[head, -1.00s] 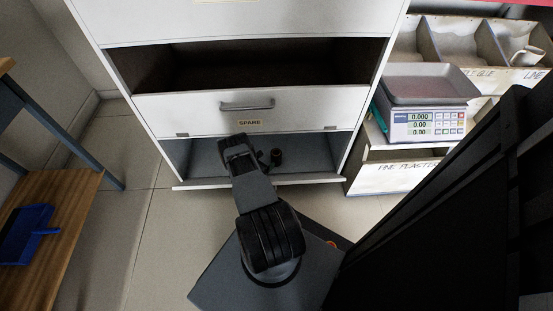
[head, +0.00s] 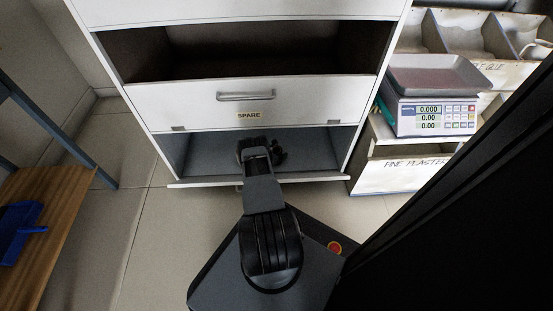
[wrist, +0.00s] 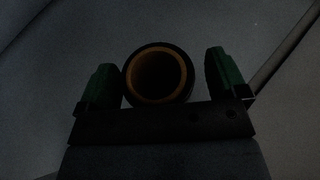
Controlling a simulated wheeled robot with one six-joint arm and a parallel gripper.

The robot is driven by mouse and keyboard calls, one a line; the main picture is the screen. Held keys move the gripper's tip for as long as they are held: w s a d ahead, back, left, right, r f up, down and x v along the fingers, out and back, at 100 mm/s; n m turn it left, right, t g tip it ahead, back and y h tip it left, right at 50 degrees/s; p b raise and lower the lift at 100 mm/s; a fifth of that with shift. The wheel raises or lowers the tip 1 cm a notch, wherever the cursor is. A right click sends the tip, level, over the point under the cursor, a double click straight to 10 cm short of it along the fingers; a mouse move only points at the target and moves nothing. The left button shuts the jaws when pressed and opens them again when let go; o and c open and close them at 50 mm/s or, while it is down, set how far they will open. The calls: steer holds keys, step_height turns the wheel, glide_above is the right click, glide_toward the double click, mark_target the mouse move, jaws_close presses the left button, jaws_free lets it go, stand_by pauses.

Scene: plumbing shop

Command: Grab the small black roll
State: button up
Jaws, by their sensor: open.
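The small black roll (wrist: 128,76) shows in the wrist view as a dark ring with an orange-brown inner core, its open end facing the camera. My gripper (wrist: 165,78) is open, with one green-padded finger on each side of the roll. The roll sits closer to the left finger, with a wider gap to the right finger. Whether it touches a finger or lies fully between them in depth, I cannot tell. In the head view my gripper (head: 262,152) is inside the low open compartment, and my arm largely hides the roll there.
The compartment (head: 315,152) lies under a white drawer front (head: 245,100) labelled SPARE, with a low front lip. An open dark compartment (head: 250,52) is above. A scale (head: 432,100) stands on bins to the right. A wooden bench (head: 45,225) with a blue dustpan (head: 18,228) is at left.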

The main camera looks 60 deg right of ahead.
steer(key=shift+d, duration=0.15)
steer(key=shift+c, duration=0.2)
steer(key=c, duration=1)
steer(key=shift+c, duration=0.2)
